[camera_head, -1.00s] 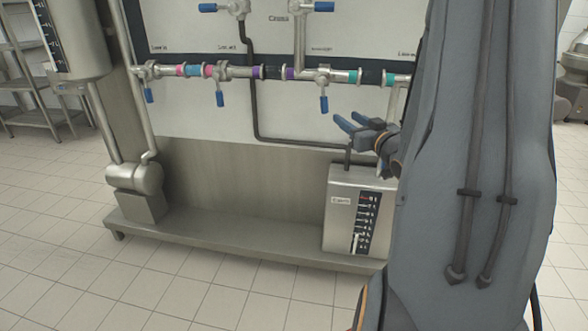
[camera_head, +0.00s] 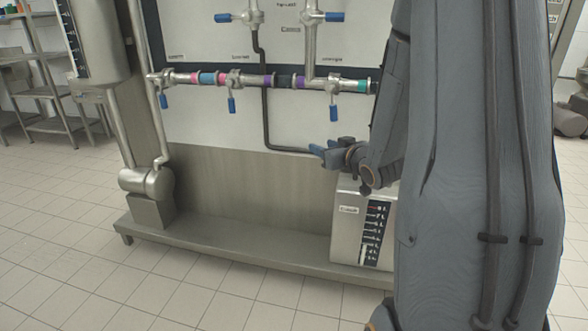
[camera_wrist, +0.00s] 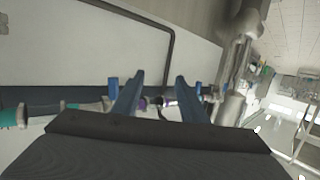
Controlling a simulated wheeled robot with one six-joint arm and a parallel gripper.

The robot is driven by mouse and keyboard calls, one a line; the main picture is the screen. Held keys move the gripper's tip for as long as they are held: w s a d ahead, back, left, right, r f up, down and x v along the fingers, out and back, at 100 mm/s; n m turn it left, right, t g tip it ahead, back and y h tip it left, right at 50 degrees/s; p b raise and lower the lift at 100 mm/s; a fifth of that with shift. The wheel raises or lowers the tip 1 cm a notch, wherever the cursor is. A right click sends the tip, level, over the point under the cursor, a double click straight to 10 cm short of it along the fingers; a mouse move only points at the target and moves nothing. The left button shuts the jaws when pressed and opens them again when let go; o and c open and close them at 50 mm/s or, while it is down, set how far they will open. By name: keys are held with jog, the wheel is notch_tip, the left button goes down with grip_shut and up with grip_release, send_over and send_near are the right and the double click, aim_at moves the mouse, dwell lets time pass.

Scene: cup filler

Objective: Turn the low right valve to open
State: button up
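The lower pipe carries several valves with blue handles. The rightmost one visible in the head view, the low right valve (camera_head: 334,84), has its blue handle (camera_head: 334,113) hanging straight down. In the wrist view, which looks upside down, a blue handle (camera_wrist: 112,84) stands just left of the left finger. My gripper (camera_head: 318,151) is below this handle in the head view, apart from it. The wrist view shows my gripper (camera_wrist: 158,88) open and empty, its two blue fingers spread. My arm hides the pipe's right end.
Two other low valves have handles hanging down (camera_head: 164,101) (camera_head: 231,105). Upper valves have sideways handles (camera_head: 231,18) (camera_head: 332,17). A thin black pipe (camera_head: 266,110) runs behind my gripper. A metal box (camera_head: 350,225) stands below it on the base shelf (camera_head: 240,243). The floor in front is clear.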

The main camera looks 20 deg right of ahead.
jog(key=w+a+f+g+b, duration=0.1)
jog(key=a+f, duration=0.3)
jog(key=a, duration=0.5)
jog(key=shift+w+f+n+g+y+b, duration=0.3)
jog(key=shift+f+n+g+y+b, duration=0.1)
jog(key=shift+g+b, duration=0.15)
